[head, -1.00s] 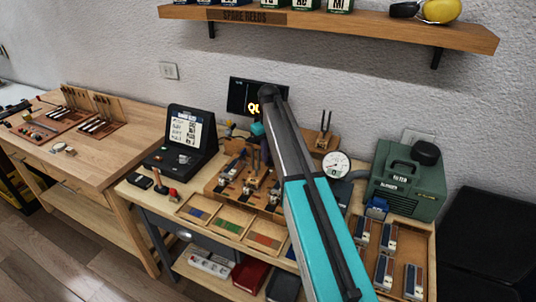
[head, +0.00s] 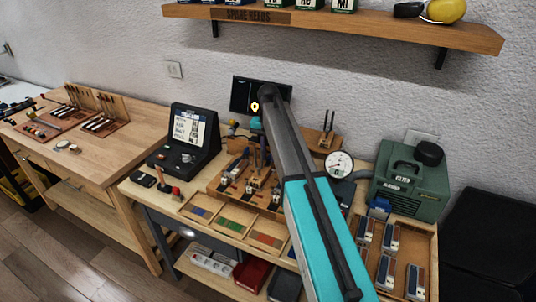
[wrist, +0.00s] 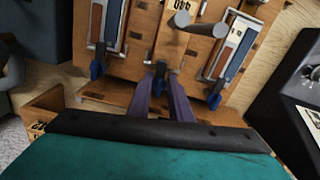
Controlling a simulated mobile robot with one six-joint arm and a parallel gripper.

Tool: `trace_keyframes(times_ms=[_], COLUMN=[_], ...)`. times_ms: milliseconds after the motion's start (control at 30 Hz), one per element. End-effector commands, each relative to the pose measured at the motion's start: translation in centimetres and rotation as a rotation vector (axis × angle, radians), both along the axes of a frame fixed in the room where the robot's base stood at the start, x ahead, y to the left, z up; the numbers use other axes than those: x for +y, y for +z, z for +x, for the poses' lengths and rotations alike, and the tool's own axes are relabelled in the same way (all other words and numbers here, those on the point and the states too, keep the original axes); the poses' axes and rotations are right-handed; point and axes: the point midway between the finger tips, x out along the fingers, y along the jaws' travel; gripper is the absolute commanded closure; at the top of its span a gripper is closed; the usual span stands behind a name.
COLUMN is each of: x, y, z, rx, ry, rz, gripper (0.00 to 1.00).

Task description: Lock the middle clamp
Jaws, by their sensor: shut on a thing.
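The wooden clamp fixture (head: 232,186) stands on the bench, and it fills the upper part of the wrist view (wrist: 140,50). In the wrist view the middle clamp's blue lever (wrist: 160,68) is between the purple fingers of my gripper (wrist: 161,90). The fingers are closed on it near its tip. The left clamp's blue lever (wrist: 97,69) and the right clamp's blue lever (wrist: 214,101) are clear of the fingers, one on each side. In the head view my arm hides part of the fixture. Whether the middle clamp is locked cannot be told.
A grey post (wrist: 200,27) rises from the fixture close to the fingers. A tray with colored strips (head: 235,224) lies in front. A round gauge (head: 340,164) and a green machine (head: 411,182) stand to the right, and a black display unit (head: 186,140) to the left.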

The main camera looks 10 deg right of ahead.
Motion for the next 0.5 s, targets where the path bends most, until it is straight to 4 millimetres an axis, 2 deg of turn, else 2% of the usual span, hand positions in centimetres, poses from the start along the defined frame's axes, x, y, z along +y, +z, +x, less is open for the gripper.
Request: trace_keyframes(times_ms=[233,500], x=[0.20,0.27], y=[0.11,0.11], z=[0.31,0.35], rx=[-0.006,-0.007], ry=[-0.119,-0.158], rz=[0.001,0.002], gripper=[1.00,1.00])
